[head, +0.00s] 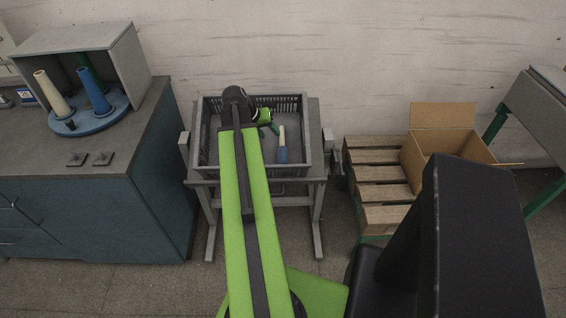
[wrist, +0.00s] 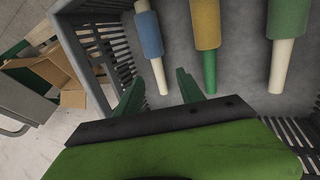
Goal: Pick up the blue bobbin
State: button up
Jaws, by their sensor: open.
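The blue bobbin, blue yarn on a cream tube, lies in the grey crate (head: 303,170). In the head view its blue part (head: 282,155) points toward me. In the wrist view the blue bobbin (wrist: 149,34) is at the upper middle, its bare cream end pointing down the picture. My gripper (wrist: 158,76) is open and empty, its two green fingers on either side of that cream end as seen from the wrist; their height above it cannot be told. In the head view my gripper (head: 272,127) is over the crate, just left of the bobbin and partly hidden.
In the wrist view a yellow bobbin (wrist: 206,24) and a green bobbin (wrist: 289,18) lie to the right. The slatted crate wall is close to my left finger. A cabinet (head: 150,185) with upright cones stands left; a pallet (head: 378,173) and cardboard box (head: 443,116) stand right.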

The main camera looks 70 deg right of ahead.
aim_at(281, 144)
jog(key=b+x, duration=0.2)
jog(key=x, duration=0.2)
jog(key=shift+f, duration=0.25)
jog(key=shift+s+d, duration=0.1)
jog(key=b+x, duration=0.4)
jog(key=x, duration=0.1)
jog(key=shift+s+d+b, duration=0.15)
jog(key=shift+s+b, duration=0.15)
jog(key=shift+s, duration=0.05)
jog(key=shift+r, duration=0.15)
grip_shut()
